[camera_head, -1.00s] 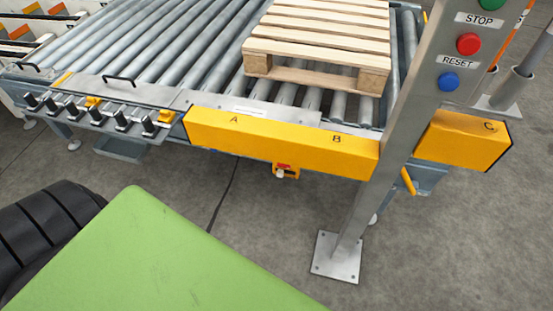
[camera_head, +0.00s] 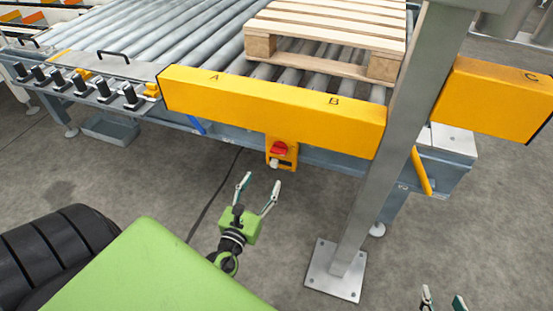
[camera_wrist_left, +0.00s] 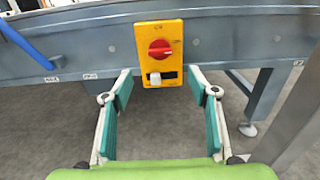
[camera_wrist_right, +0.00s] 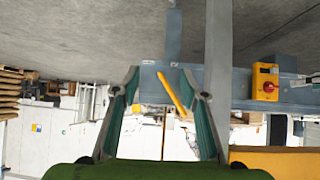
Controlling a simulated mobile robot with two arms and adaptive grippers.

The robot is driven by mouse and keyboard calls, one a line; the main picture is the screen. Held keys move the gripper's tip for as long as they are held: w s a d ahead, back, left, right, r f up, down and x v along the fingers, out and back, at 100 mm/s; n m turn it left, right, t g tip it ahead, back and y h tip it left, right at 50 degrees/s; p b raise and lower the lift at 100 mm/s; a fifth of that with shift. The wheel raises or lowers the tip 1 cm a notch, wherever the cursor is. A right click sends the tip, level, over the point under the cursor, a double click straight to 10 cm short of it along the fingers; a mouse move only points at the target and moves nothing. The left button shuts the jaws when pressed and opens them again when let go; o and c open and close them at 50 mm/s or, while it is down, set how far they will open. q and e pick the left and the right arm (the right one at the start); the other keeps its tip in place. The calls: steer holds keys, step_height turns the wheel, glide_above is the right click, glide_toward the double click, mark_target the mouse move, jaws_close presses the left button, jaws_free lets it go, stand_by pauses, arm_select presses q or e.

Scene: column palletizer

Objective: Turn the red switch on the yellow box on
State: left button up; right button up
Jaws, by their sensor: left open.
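The yellow box (camera_head: 281,154) hangs under the long yellow guard on the conveyor's side. Its red rotary switch (camera_head: 279,148) shows in the head view, and head-on in the left wrist view (camera_wrist_left: 160,49). A white knob or lock (camera_wrist_left: 155,79) sits below the switch. My left gripper (camera_head: 260,184) is open and empty, in front of and a little below the box. In the left wrist view its fingers stand apart on either side below the box. My right gripper (camera_head: 443,299) is open and empty at the bottom right; the box also shows in its view (camera_wrist_right: 266,81).
A grey metal post (camera_head: 365,190) stands right of the box. The yellow guard marked A and B (camera_head: 270,107) juts out above the box. A yellow handle (camera_head: 421,171) is right of the post. A wooden pallet (camera_head: 325,40) rests on the rollers. The floor before the box is clear.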

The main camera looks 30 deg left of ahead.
mark_target(277, 153)
arm_select(q)
steer(key=b+x, duration=0.1)
steer(key=x, duration=1.1)
steer(key=shift+w+f, duration=0.1)
steer(key=shift+w+a+b, duration=0.2)
steer(key=shift+w+b, duration=0.1)
steer(key=shift+w, duration=0.25)
arm_select(e)
steer(key=w+a+r+t+y, duration=0.1)
steer(key=w+a+r+t, duration=0.1)
steer(key=w+r+t, duration=0.2)
steer(key=shift+w+a+r+t, duration=0.15)
steer(key=shift+w+r+t, duration=0.3)
steer(key=shift+r, duration=1.4)
steer(key=shift+w, duration=0.1)
arm_select(q)
steer(key=c, duration=1.1)
